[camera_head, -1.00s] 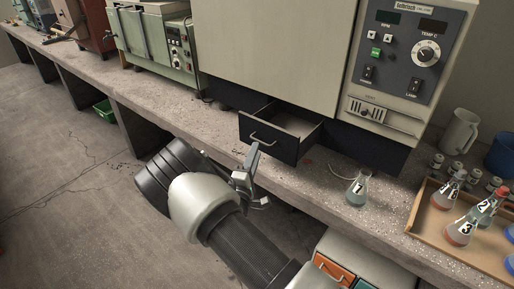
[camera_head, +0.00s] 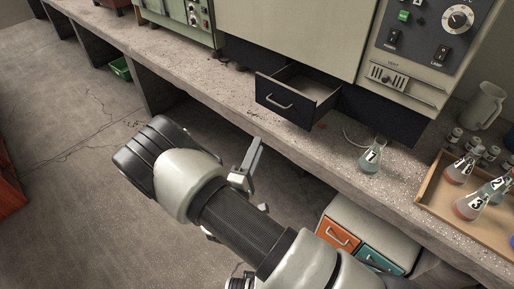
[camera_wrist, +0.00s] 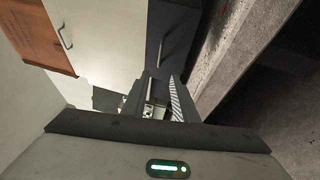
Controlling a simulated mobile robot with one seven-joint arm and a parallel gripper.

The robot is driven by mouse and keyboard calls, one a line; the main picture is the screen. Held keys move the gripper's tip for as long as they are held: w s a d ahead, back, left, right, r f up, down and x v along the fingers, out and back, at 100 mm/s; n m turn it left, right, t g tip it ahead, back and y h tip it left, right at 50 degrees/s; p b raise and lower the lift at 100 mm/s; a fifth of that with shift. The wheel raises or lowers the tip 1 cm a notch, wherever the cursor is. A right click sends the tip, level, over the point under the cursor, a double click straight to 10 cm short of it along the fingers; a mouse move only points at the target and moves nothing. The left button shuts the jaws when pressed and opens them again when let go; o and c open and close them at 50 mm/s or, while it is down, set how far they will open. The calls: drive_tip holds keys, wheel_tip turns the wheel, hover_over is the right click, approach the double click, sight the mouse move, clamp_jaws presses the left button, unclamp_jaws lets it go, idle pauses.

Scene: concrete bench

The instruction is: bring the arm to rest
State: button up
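My gripper (camera_head: 256,184) hangs in front of the bench edge, below the open dark drawer (camera_head: 284,103). Its fingers stand apart with nothing seen held between them. In the wrist view my gripper (camera_wrist: 160,100) shows only partly beyond the wrist housing, with a striped pad on one finger. The drawer is pulled out of the base of the large beige machine (camera_head: 290,35), and its visible inside looks empty. My gripper looks apart from the drawer handle.
Flask 1 (camera_head: 372,156) stands on the concrete bench (camera_head: 215,88) near its front edge. A wooden tray (camera_head: 432,192) at the right holds several flasks. A cabinet with an orange drawer (camera_head: 338,236) and a teal drawer (camera_head: 379,261) stands below. Open floor (camera_head: 70,205) lies left.

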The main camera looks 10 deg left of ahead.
drive_tip(key=s+d+r+m+g+h, duration=0.1)
drive_tip(key=d+r+m+g+h, duration=1)
drive_tip(key=d, duration=0.5)
drive_tip(key=s+d+r+m+g+y, duration=0.25)
drive_tip(key=s+d+r+g, duration=0.2)
drive_tip(key=s, duration=0.25)
drive_tip(key=s+d+r+m+g+y, duration=0.2)
drive_tip(key=s+d+r+g+y, duration=0.15)
drive_tip(key=s+d, duration=0.3)
drive_tip(key=s+a+r+t+y, duration=0.5)
drive_tip(key=s+a+r+y, duration=0.1)
drive_tip(key=s+r+y, duration=0.25)
wheel_tip(320, 180, up, 16)
drive_tip(key=p, duration=1.6)
drive_tip(key=shift+w+a+m+y+p, duration=0.2)
drive_tip(key=shift+w+m+y+p, duration=0.15)
drive_tip(key=shift+y, duration=0.1)
